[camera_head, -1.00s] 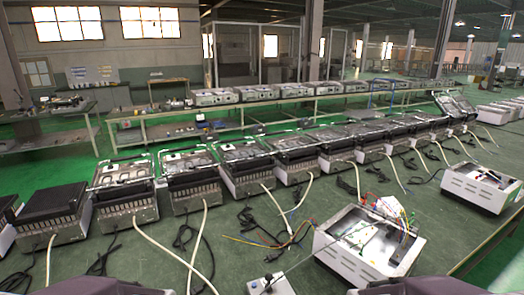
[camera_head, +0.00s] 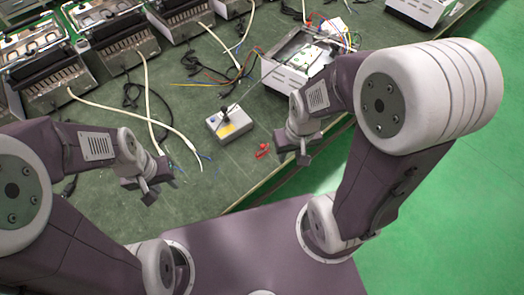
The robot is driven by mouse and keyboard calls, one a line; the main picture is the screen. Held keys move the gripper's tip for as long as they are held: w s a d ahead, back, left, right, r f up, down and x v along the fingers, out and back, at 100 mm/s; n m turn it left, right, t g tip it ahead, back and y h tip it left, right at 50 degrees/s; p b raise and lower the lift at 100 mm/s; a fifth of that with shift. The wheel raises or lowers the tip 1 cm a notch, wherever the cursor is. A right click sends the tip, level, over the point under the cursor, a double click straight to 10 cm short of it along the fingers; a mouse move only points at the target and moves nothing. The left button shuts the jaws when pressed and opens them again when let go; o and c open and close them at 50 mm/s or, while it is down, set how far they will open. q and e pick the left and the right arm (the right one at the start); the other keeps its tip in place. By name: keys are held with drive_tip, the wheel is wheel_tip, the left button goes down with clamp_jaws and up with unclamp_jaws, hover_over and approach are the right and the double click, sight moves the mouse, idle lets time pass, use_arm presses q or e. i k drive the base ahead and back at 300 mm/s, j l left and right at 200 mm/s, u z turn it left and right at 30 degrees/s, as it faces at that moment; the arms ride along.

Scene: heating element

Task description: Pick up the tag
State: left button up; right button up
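No thing in the head view is clearly readable as the tag. A small red item (camera_head: 262,151) lies on the green table near its front edge; it is too small to tell if it is a tag. My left gripper (camera_head: 148,188) hangs over the table's front part, to the left of the red item and apart from it. My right gripper (camera_head: 303,156) is a little to the right of the red item, near the table edge. Both grippers seem empty, and their finger gaps are too small to judge.
A grey control box (camera_head: 230,122) with a blue button stands behind the red item. An open white appliance housing (camera_head: 290,78) with wires is at the back right. Several appliances (camera_head: 120,50) line the back left, with cables (camera_head: 120,112) across the green table (camera_head: 195,105).

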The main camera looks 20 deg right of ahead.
sight(264, 149)
drive_tip(key=u, duration=0.85)
drive_tip(key=l+z, duration=0.15)
drive_tip(key=z, duration=0.2)
drive_tip(key=k+l+z, duration=0.15)
drive_tip(key=z, duration=0.15)
drive_tip(key=l+z, duration=0.2)
drive_tip(key=z, duration=0.15)
